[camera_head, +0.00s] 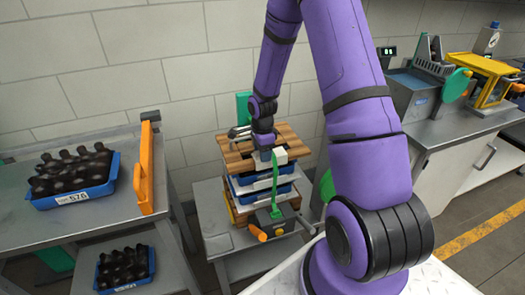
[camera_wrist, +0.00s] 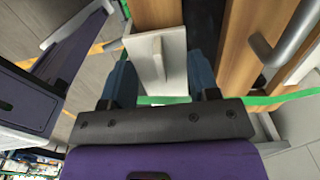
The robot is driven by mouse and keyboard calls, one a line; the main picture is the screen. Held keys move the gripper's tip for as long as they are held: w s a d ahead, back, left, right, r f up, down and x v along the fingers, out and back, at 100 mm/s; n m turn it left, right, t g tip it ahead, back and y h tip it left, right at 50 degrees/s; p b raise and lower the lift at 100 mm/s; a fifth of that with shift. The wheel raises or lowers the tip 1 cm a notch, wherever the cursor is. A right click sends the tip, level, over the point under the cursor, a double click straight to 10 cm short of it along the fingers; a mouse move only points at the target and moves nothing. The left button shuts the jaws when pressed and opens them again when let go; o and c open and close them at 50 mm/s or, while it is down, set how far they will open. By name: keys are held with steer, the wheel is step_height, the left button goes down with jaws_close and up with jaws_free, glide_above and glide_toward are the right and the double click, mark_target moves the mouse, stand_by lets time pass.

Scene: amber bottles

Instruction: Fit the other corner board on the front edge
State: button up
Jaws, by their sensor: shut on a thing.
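A white corner board (camera_wrist: 157,62) with a raised ridge lies between the two blue-grey fingers of my gripper (camera_wrist: 160,85) in the wrist view. My gripper is shut on it. In the head view the white corner board (camera_head: 281,155) shows at the front edge of the wooden top (camera_head: 237,160) of a stack, just below my gripper (camera_head: 265,148). A green strap (camera_head: 275,185) runs down the stack's front from beside the board. Whether the board rests fully on the edge I cannot tell. Another corner board is not clearly visible.
The stack holds blue trays (camera_head: 262,187) on a grey stand. A grey tensioner (camera_head: 275,218) with orange handles sits in front. A table with a blue crate of dark bottles (camera_head: 75,190) and an orange bar (camera_head: 145,178) stands left. A metal bar (camera_wrist: 283,42) lies close right of my gripper.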

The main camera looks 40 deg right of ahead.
steer(key=shift+f, duration=0.75)
steer(key=o, duration=1)
steer(key=shift+r, duration=0.15)
steer(key=shift+r, duration=3.35)
